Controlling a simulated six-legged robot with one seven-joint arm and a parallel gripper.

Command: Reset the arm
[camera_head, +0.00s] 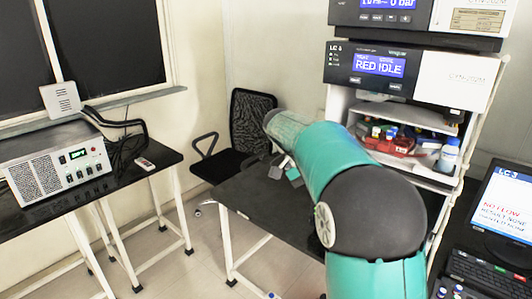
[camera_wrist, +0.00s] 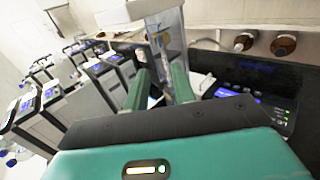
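My arm reaches out from the right over the dark table in the head view, with the wrist pointing away. My gripper (camera_head: 286,166) shows only in small part there, past the arm. In the wrist view, the two green fingers of my gripper (camera_wrist: 158,82) stand apart with a gap between them. A clear, upright box-like piece (camera_wrist: 166,38) shows just beyond the fingers. I see no contact between it and the fingers, though its lower end is partly hidden.
A dark table (camera_head: 262,205) lies under my arm, with a black chair (camera_head: 250,120) behind. A shelf rack with a RED IDLE instrument (camera_head: 380,65) stands close on the right, near a monitor (camera_head: 505,210). A power box (camera_head: 58,165) sits on the left table.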

